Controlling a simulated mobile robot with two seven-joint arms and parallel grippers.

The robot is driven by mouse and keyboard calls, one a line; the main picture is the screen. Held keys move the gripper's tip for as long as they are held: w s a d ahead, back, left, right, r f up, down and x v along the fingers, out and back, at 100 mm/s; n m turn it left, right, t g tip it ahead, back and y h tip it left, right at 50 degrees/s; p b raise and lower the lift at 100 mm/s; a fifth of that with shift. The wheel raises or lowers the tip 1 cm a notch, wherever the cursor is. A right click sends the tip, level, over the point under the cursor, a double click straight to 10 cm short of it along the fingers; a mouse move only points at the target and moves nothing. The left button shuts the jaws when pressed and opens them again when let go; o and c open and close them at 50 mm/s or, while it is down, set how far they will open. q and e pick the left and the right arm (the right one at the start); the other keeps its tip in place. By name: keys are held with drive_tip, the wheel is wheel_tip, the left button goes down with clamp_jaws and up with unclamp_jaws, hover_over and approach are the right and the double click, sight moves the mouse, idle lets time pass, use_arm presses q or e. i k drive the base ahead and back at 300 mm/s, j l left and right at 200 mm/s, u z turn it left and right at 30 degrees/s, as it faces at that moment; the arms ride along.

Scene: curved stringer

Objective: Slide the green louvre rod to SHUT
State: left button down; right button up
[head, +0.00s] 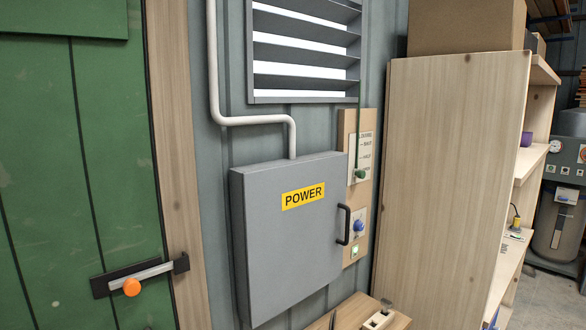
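The green louvre rod (359,130) runs down from the louvre vent (305,52) to a round green knob (361,173) in front of a pale scale plate (367,150). The small lettering on the plate is hard to read; the knob sits by its lowest mark, which seems to read OPEN. The vent's grey slats stand apart, with bright light between them. The plate is on a wooden board (347,128) on the grey wall. Neither of my grippers shows in the head view.
A grey POWER cabinet (285,240) with a black handle (343,225) juts out left of the knob. A blue knob (358,226) sits below. A tall wooden shelf unit (440,180) stands close on the right. A green door (75,170) with an orange-knobbed bolt (132,287) is left.

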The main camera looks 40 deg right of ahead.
sight(358, 173)
drive_tip(key=z, duration=1.8)
